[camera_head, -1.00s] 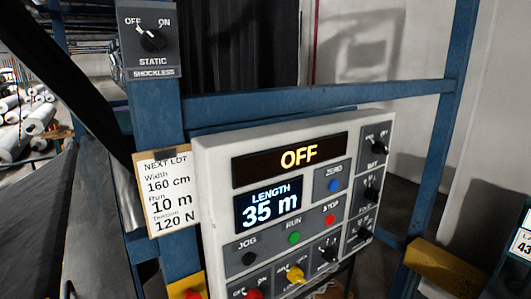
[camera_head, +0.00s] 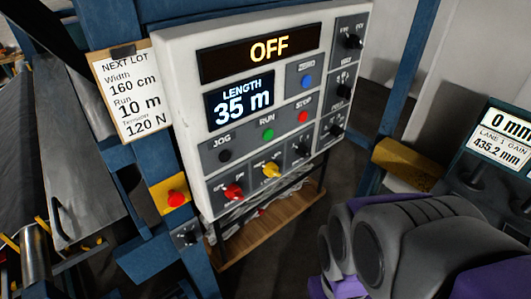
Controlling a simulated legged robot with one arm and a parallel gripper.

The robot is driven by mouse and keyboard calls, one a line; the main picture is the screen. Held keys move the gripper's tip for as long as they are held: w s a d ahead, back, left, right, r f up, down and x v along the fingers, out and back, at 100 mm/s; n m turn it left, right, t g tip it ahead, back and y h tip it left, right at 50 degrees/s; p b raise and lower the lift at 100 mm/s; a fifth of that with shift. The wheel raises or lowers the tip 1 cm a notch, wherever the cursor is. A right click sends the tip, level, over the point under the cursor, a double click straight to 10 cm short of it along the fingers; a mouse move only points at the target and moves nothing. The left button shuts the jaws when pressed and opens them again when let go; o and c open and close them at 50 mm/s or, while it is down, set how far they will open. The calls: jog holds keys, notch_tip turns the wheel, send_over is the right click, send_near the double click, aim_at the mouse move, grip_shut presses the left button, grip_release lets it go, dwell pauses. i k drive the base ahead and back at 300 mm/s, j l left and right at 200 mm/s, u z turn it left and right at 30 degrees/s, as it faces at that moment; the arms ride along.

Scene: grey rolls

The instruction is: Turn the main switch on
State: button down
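A white control panel (camera_head: 178,86) stands at the centre. Its top display (camera_head: 262,50) reads OFF, and the length display (camera_head: 240,101) below it reads 35 m. Along its bottom row are a red rotary switch (camera_head: 232,191), a yellow rotary switch (camera_head: 271,170) and a black one (camera_head: 300,150). Their labels are too small to read, so I cannot tell which is the main switch. Grey and purple parts of my arm show at the lower right, apart from the panel. My gripper's fingers are not visible.
A red push button (camera_head: 176,198) on a yellow box sits left of the panel, with a small black knob (camera_head: 187,237) below. Blue posts (camera_head: 402,90) frame the panel. A yellow block (camera_head: 408,163) and another display (camera_head: 500,140) stand at the right.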

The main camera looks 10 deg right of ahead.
aim_at(233, 191)
jog(key=k+j, duration=0.85)
jog(key=i+j+z, duration=0.05)
